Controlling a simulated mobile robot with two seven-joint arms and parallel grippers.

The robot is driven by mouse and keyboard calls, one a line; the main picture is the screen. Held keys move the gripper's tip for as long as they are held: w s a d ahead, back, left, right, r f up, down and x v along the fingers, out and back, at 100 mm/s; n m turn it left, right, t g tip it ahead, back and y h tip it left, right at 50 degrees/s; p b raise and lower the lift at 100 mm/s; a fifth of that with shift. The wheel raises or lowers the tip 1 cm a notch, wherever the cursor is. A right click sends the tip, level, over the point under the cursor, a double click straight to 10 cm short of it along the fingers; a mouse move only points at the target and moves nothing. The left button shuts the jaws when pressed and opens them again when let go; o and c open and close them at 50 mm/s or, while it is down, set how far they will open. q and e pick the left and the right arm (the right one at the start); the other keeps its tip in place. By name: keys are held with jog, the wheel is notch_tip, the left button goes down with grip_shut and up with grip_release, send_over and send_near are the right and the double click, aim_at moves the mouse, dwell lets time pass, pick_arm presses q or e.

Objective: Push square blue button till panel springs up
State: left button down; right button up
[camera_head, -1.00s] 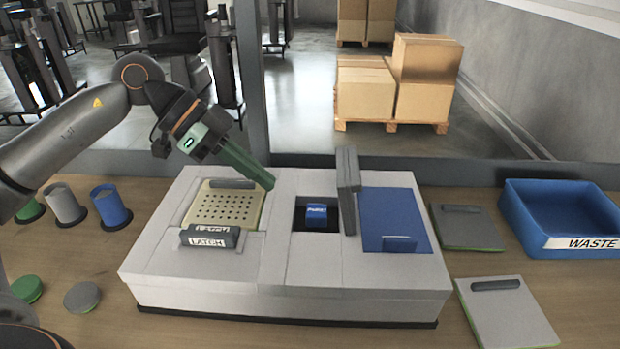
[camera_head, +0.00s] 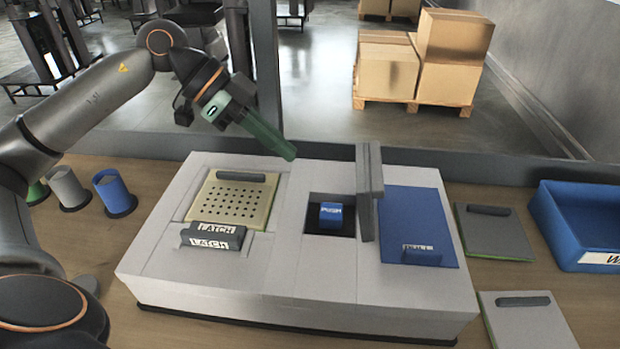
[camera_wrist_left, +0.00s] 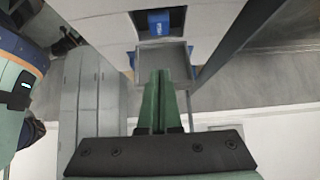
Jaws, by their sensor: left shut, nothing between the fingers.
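The square blue button (camera_head: 331,215), with white lettering on it, sits in a dark square recess in the middle of the pale grey box. My left gripper (camera_head: 291,154) is shut and empty, its green fingers above the box's back edge, up and left of the button and apart from it. A grey panel (camera_head: 369,190) stands upright just right of the recess. In the left wrist view the shut fingers (camera_wrist_left: 162,78) point toward a grey square part, with the blue button (camera_wrist_left: 158,22) beyond it. My right gripper is not in view.
On the box, a perforated yellowish plate (camera_head: 232,199) lies left behind a latch block (camera_head: 212,237); a flat blue panel (camera_head: 419,225) lies right. Cups (camera_head: 113,190) stand at left. Grey lids (camera_head: 495,231) and a blue waste bin (camera_head: 585,225) are at right.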

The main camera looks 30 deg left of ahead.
pick_arm(q)
send_over(339, 211)
jog(key=s+a, duration=0.2)
jog(key=f, duration=0.7)
jog(key=shift+w+a+p, duration=0.2)
jog(key=shift+w+p, duration=0.05)
jog(key=shift+p, duration=0.05)
notch_tip(339, 211, down, 2)
jog(key=shift+a+f, duration=0.1)
jog(key=shift+f, duration=0.8)
